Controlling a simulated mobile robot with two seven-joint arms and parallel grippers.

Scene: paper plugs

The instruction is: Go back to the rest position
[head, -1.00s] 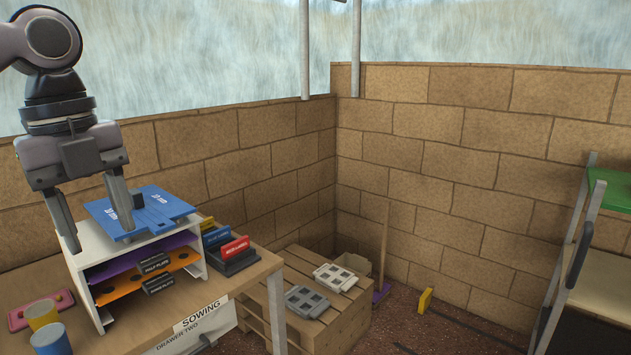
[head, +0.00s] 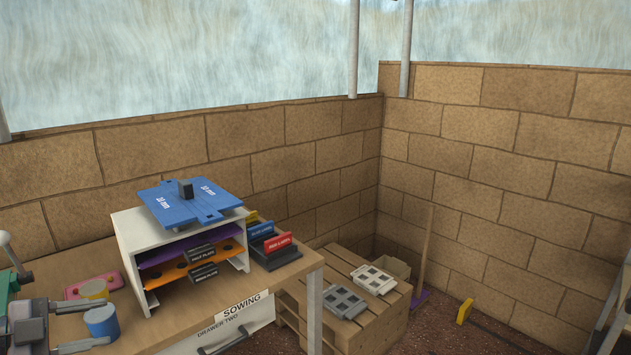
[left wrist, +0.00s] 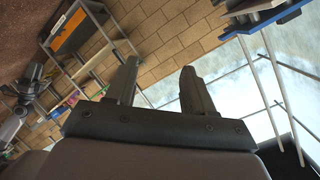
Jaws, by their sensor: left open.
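My left gripper (head: 110,323) is low at the left edge of the head view, its two fingers apart. A blue cup (head: 102,322) shows between the fingers in the picture; I cannot tell the depth between them. In the left wrist view the same gripper (left wrist: 158,78) has spread fingers with nothing between them. The blue plate (head: 165,210) with a black knob (head: 185,189) lies on top of the white rack (head: 128,262), clear of the gripper. My right gripper is not in view.
The rack holds a purple plate (head: 160,257) and an orange plate (head: 165,272). A yellow cup (head: 94,289) and a pink object (head: 108,280) stand left of it. A card holder (head: 275,258) is to its right. Grey trays (head: 345,302) lie on a wooden crate (head: 375,322).

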